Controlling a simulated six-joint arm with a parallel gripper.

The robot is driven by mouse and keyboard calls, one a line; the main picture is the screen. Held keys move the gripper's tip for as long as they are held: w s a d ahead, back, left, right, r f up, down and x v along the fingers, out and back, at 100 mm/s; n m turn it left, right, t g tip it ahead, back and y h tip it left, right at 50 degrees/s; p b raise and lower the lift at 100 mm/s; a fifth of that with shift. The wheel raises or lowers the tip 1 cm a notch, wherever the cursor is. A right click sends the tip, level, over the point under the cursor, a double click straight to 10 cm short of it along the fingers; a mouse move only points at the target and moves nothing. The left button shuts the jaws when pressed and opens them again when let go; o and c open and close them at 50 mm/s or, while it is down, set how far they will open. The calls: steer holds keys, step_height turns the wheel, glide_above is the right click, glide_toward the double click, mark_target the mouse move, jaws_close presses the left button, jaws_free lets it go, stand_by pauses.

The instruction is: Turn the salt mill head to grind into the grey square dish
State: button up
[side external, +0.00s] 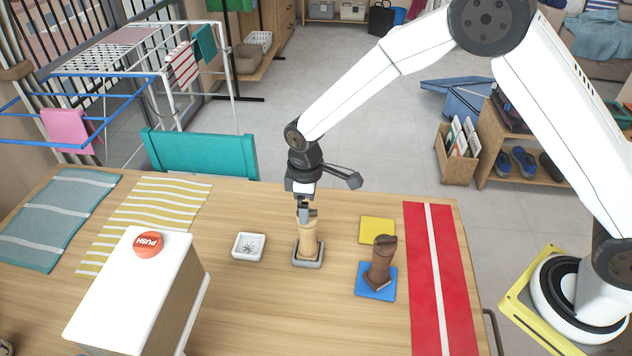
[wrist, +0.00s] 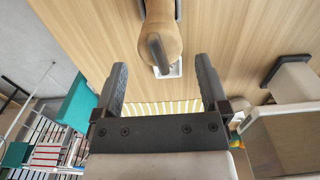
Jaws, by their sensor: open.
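A light wooden mill (side external: 308,238) stands upright in the grey square dish (side external: 310,264); I take it for the salt mill. A darker brown mill (side external: 380,263) stands on a blue square mat (side external: 365,289) to its right. My gripper (side external: 305,213) is at the head of the light mill, pointing down. In the wrist view my gripper (wrist: 161,78) is open, and the light mill (wrist: 162,30) shows just beyond the fingertips, between their lines. A grey piece sits on its head. Contact with the fingers cannot be told, and the inside of the grey dish is mostly hidden.
A small white dish (side external: 248,235) with dark specks lies left of the light mill. A yellow square (side external: 377,229) and a red striped runner (side external: 416,270) lie to the right. A teal chair (side external: 200,155) is behind.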

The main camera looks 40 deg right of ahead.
steer(key=shift+f, duration=2.25)
steer(key=c, duration=0.8)
steer(key=shift+m, duration=0.3)
steer(key=m, duration=0.3)
steer(key=shift+m, duration=2.2)
